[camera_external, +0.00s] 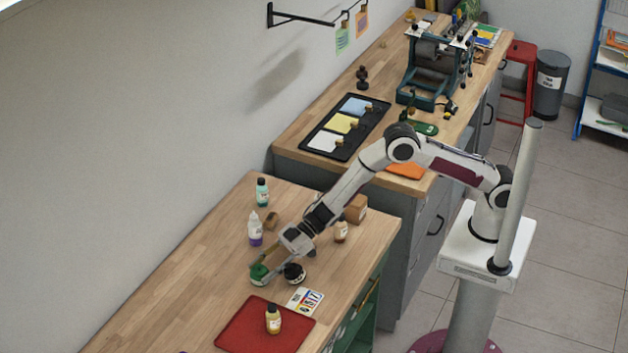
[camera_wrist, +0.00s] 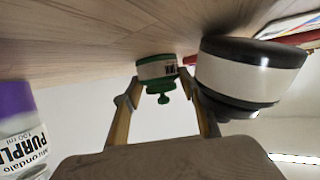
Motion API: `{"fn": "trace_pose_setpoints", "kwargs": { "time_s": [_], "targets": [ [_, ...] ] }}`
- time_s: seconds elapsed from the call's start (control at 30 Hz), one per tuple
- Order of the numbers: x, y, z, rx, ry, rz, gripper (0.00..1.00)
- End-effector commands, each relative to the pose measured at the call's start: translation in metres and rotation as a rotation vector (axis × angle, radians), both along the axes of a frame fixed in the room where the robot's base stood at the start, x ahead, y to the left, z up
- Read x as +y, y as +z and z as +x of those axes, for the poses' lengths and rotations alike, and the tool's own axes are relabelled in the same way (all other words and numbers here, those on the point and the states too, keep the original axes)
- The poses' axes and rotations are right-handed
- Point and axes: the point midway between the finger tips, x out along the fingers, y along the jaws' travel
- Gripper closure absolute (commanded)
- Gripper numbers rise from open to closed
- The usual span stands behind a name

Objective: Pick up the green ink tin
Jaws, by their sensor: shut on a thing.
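The green ink tin (camera_external: 259,280) is a short round tin with a green lid and a pale label. It is on or very close to the near wooden table; I cannot tell whether it touches. My gripper (camera_external: 265,263) comes down at a slant from the right and is shut on the green tin. In the wrist view, the tin (camera_wrist: 157,68) sits between the tips of my two fingers (camera_wrist: 160,84), with its green knob toward me. A black-lidded tin (camera_external: 294,274) stands close on the right and looms large in the wrist view (camera_wrist: 250,72).
A small bottle (camera_external: 341,233) and a brown box (camera_external: 355,209) are to the right. A red mat (camera_external: 240,325) with a yellow bottle (camera_external: 273,319) lies in front. The table's left side is clear.

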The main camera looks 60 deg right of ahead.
Motion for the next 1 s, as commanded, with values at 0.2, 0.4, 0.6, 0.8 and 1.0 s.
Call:
{"fn": "trace_pose_setpoints", "kwargs": {
  "time_s": [0.2,0.4,0.6,0.8,1.0],
  "targets": [
    [-0.002,-0.002,-0.003,0.012,0.000,-0.013,0.90],
    [-0.001,0.019,-0.002,0.007,-0.001,-0.006,0.90],
    [-0.001,0.049,-0.001,0.003,-0.001,-0.002,0.90],
    [-0.001,0.076,0.000,0.003,-0.001,-0.002,0.90],
    [-0.001,0.094,0.000,0.003,-0.001,-0.001,0.90]
  ]
}}
